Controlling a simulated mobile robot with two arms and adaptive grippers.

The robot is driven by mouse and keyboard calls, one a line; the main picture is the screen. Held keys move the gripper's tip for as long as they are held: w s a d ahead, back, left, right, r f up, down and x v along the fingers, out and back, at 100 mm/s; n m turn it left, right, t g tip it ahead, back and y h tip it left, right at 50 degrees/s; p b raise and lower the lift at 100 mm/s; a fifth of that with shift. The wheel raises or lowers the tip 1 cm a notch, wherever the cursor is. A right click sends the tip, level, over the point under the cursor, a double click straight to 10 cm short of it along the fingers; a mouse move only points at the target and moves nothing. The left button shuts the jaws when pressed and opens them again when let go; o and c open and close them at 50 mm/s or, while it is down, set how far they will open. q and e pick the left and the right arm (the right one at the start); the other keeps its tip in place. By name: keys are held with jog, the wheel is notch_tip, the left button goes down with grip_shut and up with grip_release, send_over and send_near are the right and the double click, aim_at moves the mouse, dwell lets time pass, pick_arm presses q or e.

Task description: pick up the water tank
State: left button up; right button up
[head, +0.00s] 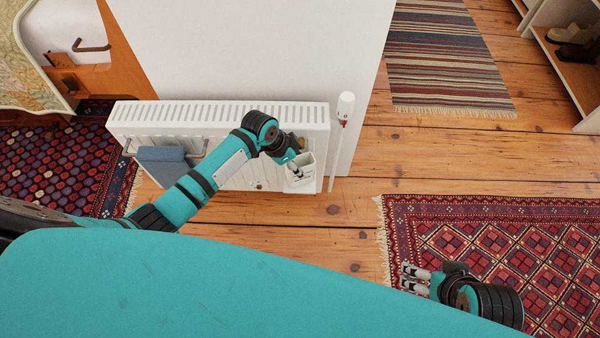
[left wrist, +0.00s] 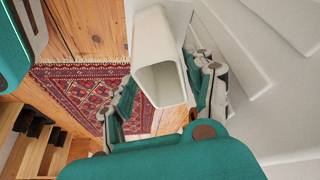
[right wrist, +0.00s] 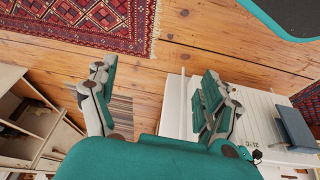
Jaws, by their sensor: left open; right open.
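The water tank (head: 306,181) is a white, open-topped box at the right end of the radiator's front in the head view. In the left wrist view the tank (left wrist: 150,40) shows its hollow opening between my fingers. My left gripper (head: 297,170) is at the tank, open, with one finger on each side of it; I cannot tell whether they touch it.
The white radiator (head: 220,112) stands against a white wall (head: 250,50). A blue towel (head: 165,165) hangs on its rail, left of the tank. A white valve and pipe (head: 344,108) stand just right of the radiator. A red rug (head: 480,235) and bare wooden floor lie to the right.

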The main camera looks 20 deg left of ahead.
aim_at(300, 166)
pick_arm(q)
jog(key=b+x, duration=0.1)
jog(key=x, duration=0.1)
jog(key=shift+w+d+f, duration=0.1)
jog(key=shift+w+f, duration=0.05)
jog(key=shift+f, duration=0.35)
jog(key=shift+w, duration=0.1)
grip_shut()
pick_arm(e)
jog(key=w+a+r+t+y, duration=0.1)
jog(key=w+a+r+t, duration=0.1)
jog(key=w+t, duration=0.2)
jog(key=w, duration=0.3)
jog(key=shift+a+r, duration=0.15)
jog(key=shift+r, duration=0.1)
